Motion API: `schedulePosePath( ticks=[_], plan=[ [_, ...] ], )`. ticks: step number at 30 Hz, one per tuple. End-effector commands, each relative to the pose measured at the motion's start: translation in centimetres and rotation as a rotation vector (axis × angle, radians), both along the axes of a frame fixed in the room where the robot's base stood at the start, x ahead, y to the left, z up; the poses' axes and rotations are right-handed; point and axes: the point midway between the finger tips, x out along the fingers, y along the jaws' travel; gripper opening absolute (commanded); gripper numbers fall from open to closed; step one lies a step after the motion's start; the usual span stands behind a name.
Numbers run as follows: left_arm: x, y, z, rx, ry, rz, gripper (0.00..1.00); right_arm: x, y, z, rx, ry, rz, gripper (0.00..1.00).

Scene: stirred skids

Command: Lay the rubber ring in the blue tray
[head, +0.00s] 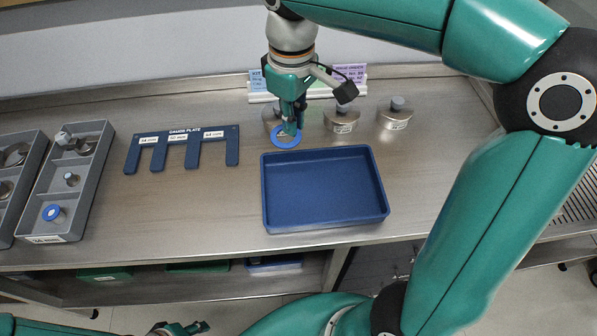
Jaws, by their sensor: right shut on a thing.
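The blue rubber ring (279,143) is a flat ring at the far side of the blue tray, left of the tray's middle. My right gripper (291,128) points down and is shut on the ring's rim. The ring's height above the bench is hard to tell. The blue tray (326,226) lies on the steel bench, a shallow rectangle with an empty floor. Part of my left gripper (186,328) shows at the bottom edge, away from the bench top; its fingers are not clear.
Metal weights (342,121) stand behind the tray, one partly hidden by my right gripper. A dark blue gauge plate (182,134) lies to the left. Grey divided bins (42,226) at far left hold metal parts and a blue ringed piece. Bench right of the tray is clear.

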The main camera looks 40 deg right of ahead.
Motion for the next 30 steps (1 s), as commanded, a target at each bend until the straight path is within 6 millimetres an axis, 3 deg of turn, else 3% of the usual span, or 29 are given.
schedulePosePath(
  ticks=[6, 12, 30],
  plan=[
    [0.0, 0.0, -0.7, 0.0, 0.0, 0.0, 0.4, -0.1, 0.0, -6.2, -0.002, 0.008, 0.001, 0.0],
    [0.0, 0.0, -0.9, 0.0, 0.0, 0.0, 0.4, 0.1, 0.2, -10.6, -0.001, 0.005, 0.006, 0.0],
    [0.0, 0.0, -1.2, 0.0, -0.001, 0.0, 0.4, 0.2, 0.3, -16.5, 0.0, 0.002, 0.009, 0.0]
  ],
)
